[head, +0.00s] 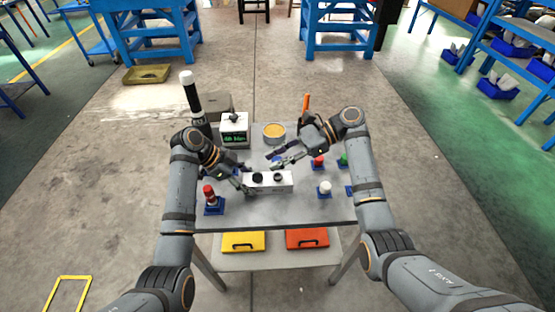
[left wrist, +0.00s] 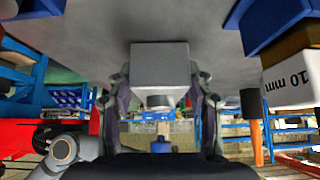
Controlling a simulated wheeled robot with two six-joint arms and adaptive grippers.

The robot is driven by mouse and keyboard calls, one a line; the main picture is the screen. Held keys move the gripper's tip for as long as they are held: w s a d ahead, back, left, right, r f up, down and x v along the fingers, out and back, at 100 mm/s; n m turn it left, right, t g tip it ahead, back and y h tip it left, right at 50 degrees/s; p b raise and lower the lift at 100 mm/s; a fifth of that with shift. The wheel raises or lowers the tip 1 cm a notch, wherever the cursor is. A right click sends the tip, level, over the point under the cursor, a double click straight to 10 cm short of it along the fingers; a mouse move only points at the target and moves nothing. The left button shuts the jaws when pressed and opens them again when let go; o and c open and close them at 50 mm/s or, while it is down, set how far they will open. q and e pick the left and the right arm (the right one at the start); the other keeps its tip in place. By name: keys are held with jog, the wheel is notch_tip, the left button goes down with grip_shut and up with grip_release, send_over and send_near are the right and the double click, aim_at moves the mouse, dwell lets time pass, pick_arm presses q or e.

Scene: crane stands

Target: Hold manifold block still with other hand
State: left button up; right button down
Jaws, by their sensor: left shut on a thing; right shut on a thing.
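The manifold block (head: 268,187), a pale box with two dark round ports on top, sits on the grey worktable (head: 300,212). My left gripper (head: 245,181) is shut on its left end. In the left wrist view the block (left wrist: 160,62) lies between the two fingers, with a round port at its lower edge. My right gripper (head: 274,160) is just behind and above the block, its fingers pointing left.
A red-topped piece on a blue base (head: 213,200) stands at front left, a white one (head: 324,188) at right. Behind are a device with a green display (head: 235,130), an orange-topped round container (head: 274,130) and an orange handle (head: 306,102). The table's front strip is clear.

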pick_arm(q)
jog(key=o, duration=1.5)
jog(key=shift+c, duration=0.2)
jog(key=shift+a+r, duration=0.1)
jog(key=v, duration=1.1)
jog(key=shift+a+r, duration=0.2)
jog(key=shift+r, duration=0.15)
jog(key=shift+d, duration=0.1)
pick_arm(e)
jog(key=shift+d, duration=0.1)
